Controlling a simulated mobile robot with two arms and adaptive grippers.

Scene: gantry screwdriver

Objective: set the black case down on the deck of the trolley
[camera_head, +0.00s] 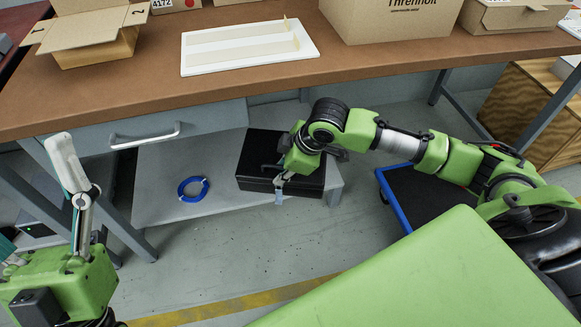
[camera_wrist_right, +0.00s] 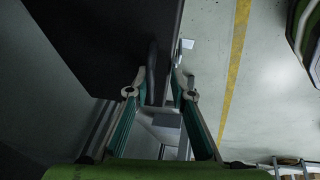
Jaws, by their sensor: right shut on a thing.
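The black case (camera_head: 262,150) is at the right end of the grey lower shelf under the workbench. I cannot tell whether it rests on the shelf or is slightly above it. My right gripper (camera_head: 283,181) is at its front side, shut on its handle. In the right wrist view the dark handle (camera_wrist_right: 151,72) is between the fingers (camera_wrist_right: 160,92), beside the case's dark face (camera_wrist_right: 100,40). The trolley (camera_head: 397,211) has a blue rim and a dark deck (camera_head: 425,195). It stands right of the case, partly hidden by my right arm. My left gripper (camera_head: 75,190) is away at the left; its opening is unclear.
A blue cable coil (camera_head: 193,189) lies on the grey shelf (camera_head: 160,165). The brown bench top (camera_head: 220,95) overhangs it, with cardboard boxes (camera_head: 390,20) and a white tray (camera_head: 250,58). A bench leg (camera_head: 440,87) stands behind the trolley. Floor in front is clear.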

